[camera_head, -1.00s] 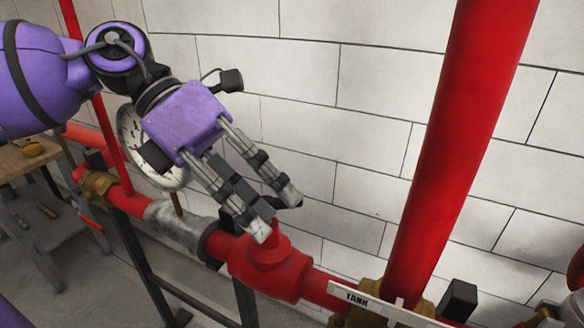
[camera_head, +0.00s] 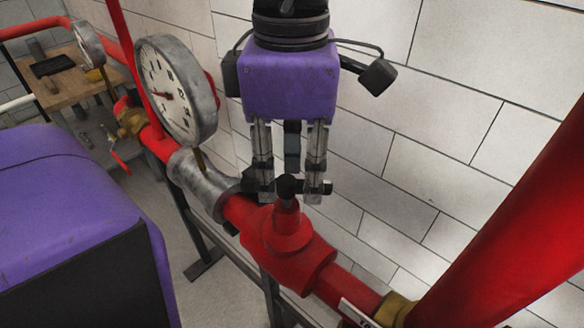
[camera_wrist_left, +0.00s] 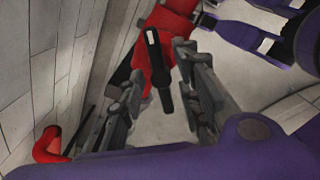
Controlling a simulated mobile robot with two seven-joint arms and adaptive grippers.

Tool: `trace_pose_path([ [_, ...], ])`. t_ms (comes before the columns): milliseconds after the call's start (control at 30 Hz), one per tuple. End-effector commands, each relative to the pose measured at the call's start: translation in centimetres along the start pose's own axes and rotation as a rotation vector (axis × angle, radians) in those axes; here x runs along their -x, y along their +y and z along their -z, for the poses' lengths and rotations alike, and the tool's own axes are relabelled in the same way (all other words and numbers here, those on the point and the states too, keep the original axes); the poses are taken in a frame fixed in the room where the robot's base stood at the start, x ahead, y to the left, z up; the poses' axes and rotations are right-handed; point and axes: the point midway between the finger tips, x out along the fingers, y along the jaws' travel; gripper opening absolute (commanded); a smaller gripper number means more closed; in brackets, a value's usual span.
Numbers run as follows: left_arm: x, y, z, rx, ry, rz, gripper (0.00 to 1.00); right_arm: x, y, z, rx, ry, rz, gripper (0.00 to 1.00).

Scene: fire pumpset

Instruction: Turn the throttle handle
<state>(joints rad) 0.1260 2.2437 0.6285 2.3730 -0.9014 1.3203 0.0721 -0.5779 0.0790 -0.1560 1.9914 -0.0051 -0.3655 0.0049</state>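The throttle handle (camera_head: 289,187) is a small black bar on top of the red valve body (camera_head: 290,255) in the head view. It also shows in the left wrist view as a black bar (camera_wrist_left: 158,70) in front of the red pipework. My left gripper (camera_head: 290,193) points down over the valve from above. Its two fingers are apart, one on each side of the handle stem. In the left wrist view the handle lies between the open fingers (camera_wrist_left: 164,108), with gaps showing. Whether either finger touches it I cannot tell.
A round pressure gauge (camera_head: 172,90) stands on the pipe at left. A thick red pipe (camera_head: 515,215) rises at right. A white block wall (camera_head: 435,150) is close behind the gripper. A wooden-topped table (camera_head: 75,85) stands at the far left.

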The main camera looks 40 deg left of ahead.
Motion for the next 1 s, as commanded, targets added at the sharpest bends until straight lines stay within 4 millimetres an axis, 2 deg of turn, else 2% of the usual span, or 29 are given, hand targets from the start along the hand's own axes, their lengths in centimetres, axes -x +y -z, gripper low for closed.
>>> trace_pose_path([
  [167, -0.7, 0.0, 0.0, -0.001, 0.000, 0.001, 0.31, -0.2, -0.1, 1.2, 0.002, 0.022, 0.002, 0.54],
  [367, -0.7, 0.0, 0.0, 0.000, 0.000, 0.001, 0.30, -0.3, -0.1, 1.3, 0.002, 0.024, 0.003, 0.54],
  [600, -0.7, 0.0, 0.0, 0.000, -0.001, 0.001, 0.00, -0.3, -0.1, 0.8, 0.001, 0.014, 0.003, 0.54],
  [1000, -0.8, 0.1, 0.0, 0.042, -0.001, 0.000, 0.00, 0.0, 0.0, -0.7, 0.000, -0.011, 0.000, 0.54],
])
